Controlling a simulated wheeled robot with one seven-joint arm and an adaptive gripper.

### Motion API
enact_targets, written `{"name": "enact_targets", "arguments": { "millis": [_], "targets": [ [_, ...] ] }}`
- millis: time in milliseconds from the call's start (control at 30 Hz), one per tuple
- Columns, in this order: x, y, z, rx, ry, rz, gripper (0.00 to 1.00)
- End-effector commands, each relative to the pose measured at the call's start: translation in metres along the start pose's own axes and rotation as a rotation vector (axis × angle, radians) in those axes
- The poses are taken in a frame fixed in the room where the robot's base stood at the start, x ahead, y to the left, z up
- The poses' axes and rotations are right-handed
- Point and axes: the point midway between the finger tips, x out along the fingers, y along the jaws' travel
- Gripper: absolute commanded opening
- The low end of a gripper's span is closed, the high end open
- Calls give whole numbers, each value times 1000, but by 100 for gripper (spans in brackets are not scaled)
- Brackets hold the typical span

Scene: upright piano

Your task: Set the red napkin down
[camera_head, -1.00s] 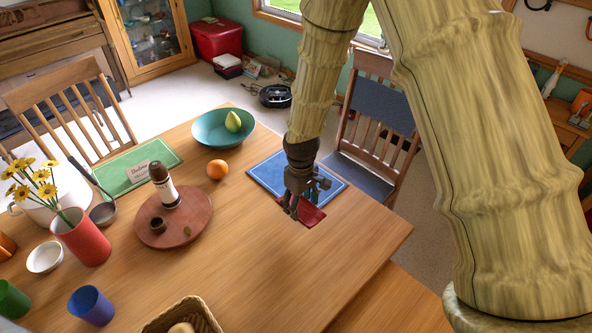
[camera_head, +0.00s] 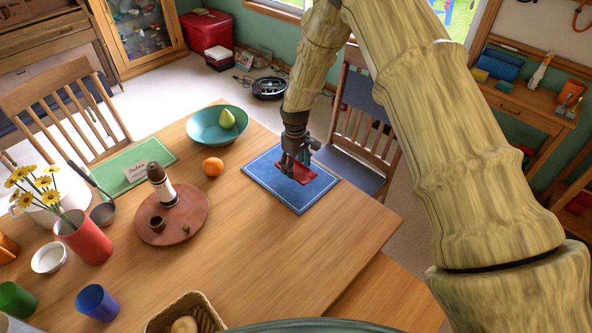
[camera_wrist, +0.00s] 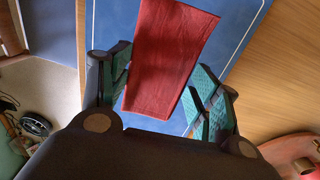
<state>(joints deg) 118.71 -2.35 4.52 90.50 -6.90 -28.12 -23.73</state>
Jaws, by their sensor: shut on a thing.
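The red napkin (camera_head: 304,174) is a folded red rectangle over the blue placemat (camera_head: 290,198) at the table's far right. In the wrist view the napkin (camera_wrist: 167,62) runs between the two green-padded fingers, with the blue placemat (camera_wrist: 230,45) behind it. My gripper (camera_head: 290,170) points down over the placemat and is shut on the napkin's near part. Whether the napkin touches the placemat or hangs just above it I cannot tell.
An orange (camera_head: 213,167) and a teal bowl (camera_head: 205,137) with a pear (camera_head: 227,118) stand left of the placemat. A round board (camera_head: 150,230) holds a bottle and small items. A chair (camera_head: 352,150) stands behind the placemat. The table's front right is clear.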

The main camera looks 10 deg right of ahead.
Motion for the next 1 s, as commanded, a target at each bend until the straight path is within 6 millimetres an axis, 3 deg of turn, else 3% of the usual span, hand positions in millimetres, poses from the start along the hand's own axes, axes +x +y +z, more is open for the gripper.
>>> {"name": "enact_targets", "arguments": {
  "millis": [400, 800, 833, 933, 1000],
  "targets": [
    [32, -1, 1, 1, -2, -1, 52],
    [38, -1, 1, 0, -1, -1, 52],
    [38, -1, 1, 0, -1, -1, 64],
    [37, -1, 1, 1, -1, -1, 82],
    [37, -1, 1, 1, -1, -1, 84]
  ]
}}
